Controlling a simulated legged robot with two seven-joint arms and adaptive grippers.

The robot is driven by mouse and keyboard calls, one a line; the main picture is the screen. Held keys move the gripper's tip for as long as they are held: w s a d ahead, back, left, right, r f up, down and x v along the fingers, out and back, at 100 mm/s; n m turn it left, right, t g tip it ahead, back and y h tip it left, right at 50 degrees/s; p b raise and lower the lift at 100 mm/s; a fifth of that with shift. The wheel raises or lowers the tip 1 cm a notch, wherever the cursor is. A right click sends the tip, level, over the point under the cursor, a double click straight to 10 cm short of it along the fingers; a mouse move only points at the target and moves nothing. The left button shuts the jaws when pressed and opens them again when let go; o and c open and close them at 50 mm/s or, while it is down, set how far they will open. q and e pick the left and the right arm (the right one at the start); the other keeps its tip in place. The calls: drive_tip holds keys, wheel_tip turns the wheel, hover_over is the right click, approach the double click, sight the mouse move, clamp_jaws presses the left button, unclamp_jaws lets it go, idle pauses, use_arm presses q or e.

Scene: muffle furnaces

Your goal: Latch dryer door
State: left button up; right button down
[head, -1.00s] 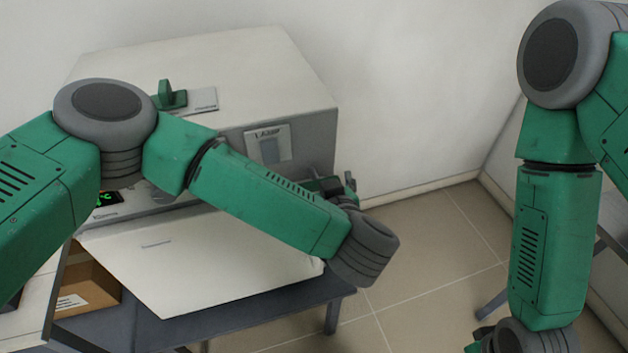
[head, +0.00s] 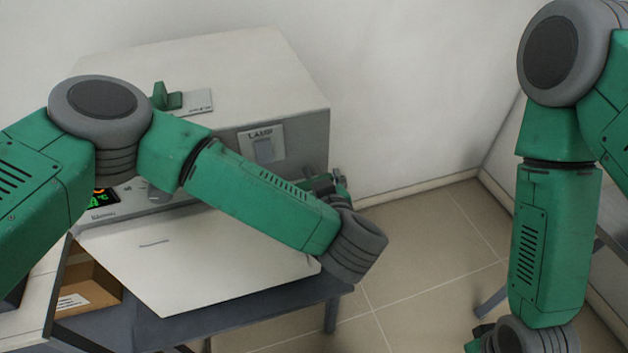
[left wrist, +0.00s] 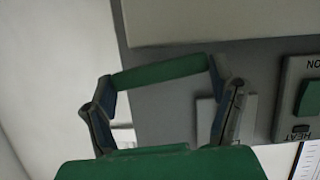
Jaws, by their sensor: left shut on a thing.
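The white dryer (head: 210,70) stands on a dark table, with a broad white front panel (head: 190,265) below its controls. I cannot tell whether this panel is shut. My left arm crosses the dryer's front. My left gripper (head: 328,184) is at its right side, largely hidden behind my wrist in the head view. In the left wrist view my left gripper (left wrist: 160,75) is shut on a green bar (left wrist: 160,73) that spans between its fingertips, in front of a grey face. My right gripper (head: 484,336) shows only partly at the bottom edge; its jaws are hidden.
A LAMP switch panel (head: 262,145) and a lit display (head: 104,198) are on the dryer. A green HEAT switch (left wrist: 310,98) shows in the left wrist view. A cardboard box (head: 88,283) sits at lower left. The tiled floor (head: 430,240) to the right is clear.

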use_arm(q)
drive_tip(key=shift+w+a+r+n+t+h, duration=0.15)
drive_tip(key=shift+n+t+h, duration=0.25)
drive_tip(key=shift+n+h, duration=0.55)
drive_tip(key=shift+y, duration=0.25)
drive_tip(key=o, duration=1.1)
drive_tip(key=shift+o, duration=0.2)
drive_tip(key=shift+w+f, duration=0.15)
drive_tip(key=shift+f, duration=0.05)
drive_tip(key=v, duration=1.2)
